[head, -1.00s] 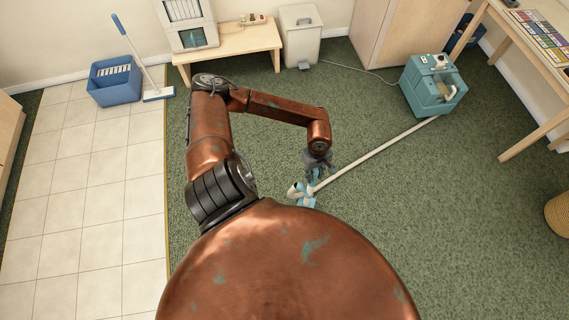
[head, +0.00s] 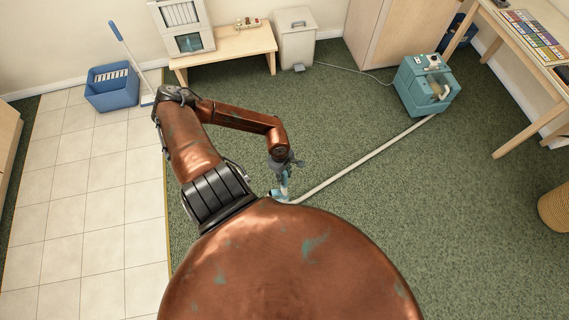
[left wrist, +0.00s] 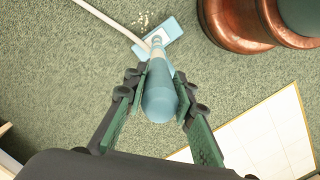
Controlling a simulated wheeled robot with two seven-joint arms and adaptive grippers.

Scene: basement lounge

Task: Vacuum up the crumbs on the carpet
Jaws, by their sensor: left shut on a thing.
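The teal vacuum cleaner (head: 409,92) stands on the green carpet at the upper right of the head view. Its pale hose (head: 365,160) runs down-left to the light blue vacuum wand (head: 284,181). My left gripper (head: 284,168) is shut on the wand, just beyond my round copper body. In the left wrist view my fingers (left wrist: 157,90) lie on both sides of the blue handle (left wrist: 159,98). The light blue floor nozzle (left wrist: 172,30) is on the carpet past it. Pale crumbs (left wrist: 145,18) lie close beside the nozzle's upper left. My right gripper is not in view.
White tiles (head: 95,195) border the carpet on the left. A blue bucket (head: 112,92) and mop (head: 131,55) stand there. A bench (head: 225,48), a bin (head: 296,42) and a cabinet line the back. A desk is at right. The middle carpet is open.

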